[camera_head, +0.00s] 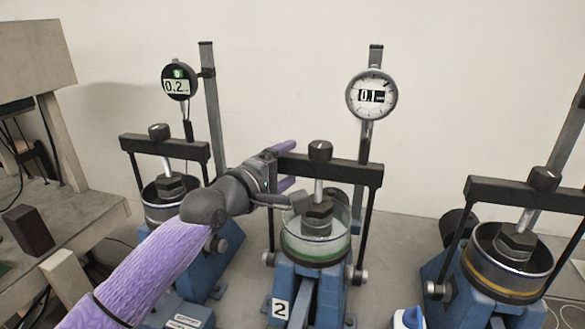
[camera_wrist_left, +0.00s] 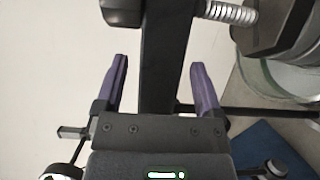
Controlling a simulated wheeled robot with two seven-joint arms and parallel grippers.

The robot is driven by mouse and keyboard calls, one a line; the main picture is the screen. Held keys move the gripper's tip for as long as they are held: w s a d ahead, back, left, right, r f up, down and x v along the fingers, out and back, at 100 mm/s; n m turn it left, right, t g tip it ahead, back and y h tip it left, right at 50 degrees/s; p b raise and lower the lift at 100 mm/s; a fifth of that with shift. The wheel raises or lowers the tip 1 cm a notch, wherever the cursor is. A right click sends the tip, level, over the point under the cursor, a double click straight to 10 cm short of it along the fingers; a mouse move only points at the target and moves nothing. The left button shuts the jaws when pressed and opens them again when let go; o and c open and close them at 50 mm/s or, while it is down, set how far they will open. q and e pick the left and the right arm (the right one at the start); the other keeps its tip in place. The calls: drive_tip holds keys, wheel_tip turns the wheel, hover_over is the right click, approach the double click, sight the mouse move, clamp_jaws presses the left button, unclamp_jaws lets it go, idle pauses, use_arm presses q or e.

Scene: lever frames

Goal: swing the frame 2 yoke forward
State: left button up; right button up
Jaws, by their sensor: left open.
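Frame 2 (camera_head: 280,308) is the middle blue stand, marked with a white "2" label. Its yoke (camera_head: 345,171) is a black crossbar with a side rod at each end and a black knob (camera_head: 320,150) on top; it stands upright over the glass cell (camera_head: 292,243). My left gripper (camera_head: 284,166) is at the crossbar's left end, one purple finger above it and one below. In the left wrist view the open jaws (camera_wrist_left: 160,68) have the dark crossbar (camera_wrist_left: 164,50) between them, with a gap at the left finger; contact at the right finger is unclear. My right gripper is not seen.
A similar frame stands at the left with its yoke (camera_head: 165,148), another at the right with its yoke (camera_head: 525,194). A dial gauge (camera_head: 371,94) on a post is behind frame 2. A bench (camera_head: 85,233) is at the far left. A blue-and-white object (camera_head: 408,318) is at the bottom.

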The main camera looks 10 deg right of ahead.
use_arm(q)
drive_tip(key=shift+w+d, duration=0.5)
drive_tip(key=shift+d, duration=0.05)
clamp_jaws()
